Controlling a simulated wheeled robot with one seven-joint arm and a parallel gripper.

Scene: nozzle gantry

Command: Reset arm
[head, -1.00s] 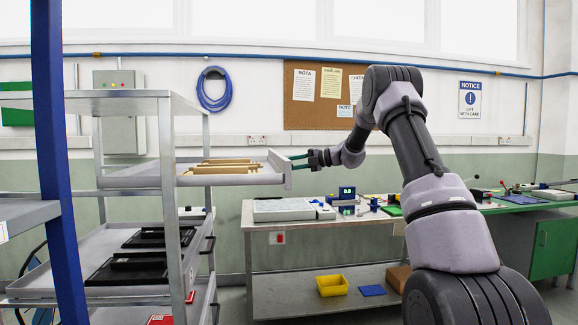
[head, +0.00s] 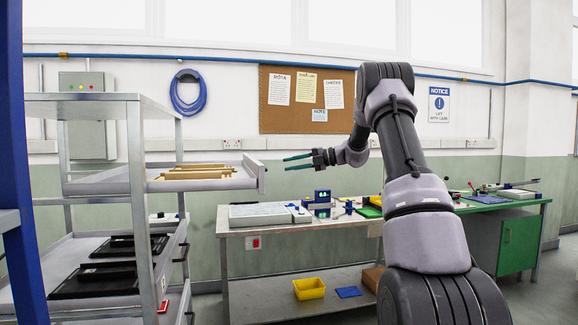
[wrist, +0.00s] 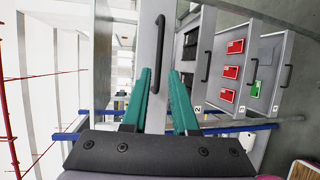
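My gripper (head: 298,162) is held out in the air to the right of the shelf trolley, with its green fingers pointing left. In the wrist view my gripper (wrist: 158,98) shows two green fingers apart with nothing between them. It is open and empty. A pulled-out drawer (head: 258,176) of the trolley, with several tan bars (head: 200,171) in it, is just left of the fingertips. A clear gap separates the drawer front from the fingers. A dark drawer handle (wrist: 159,40) shows ahead of the fingers in the wrist view.
The metal trolley (head: 85,98) has lower drawers with black trays (head: 120,245). A workbench (head: 270,228) with a grey case, a digital meter and tools stands behind and below my arm. A blue post (head: 22,190) is at the left edge. Air above the bench is free.

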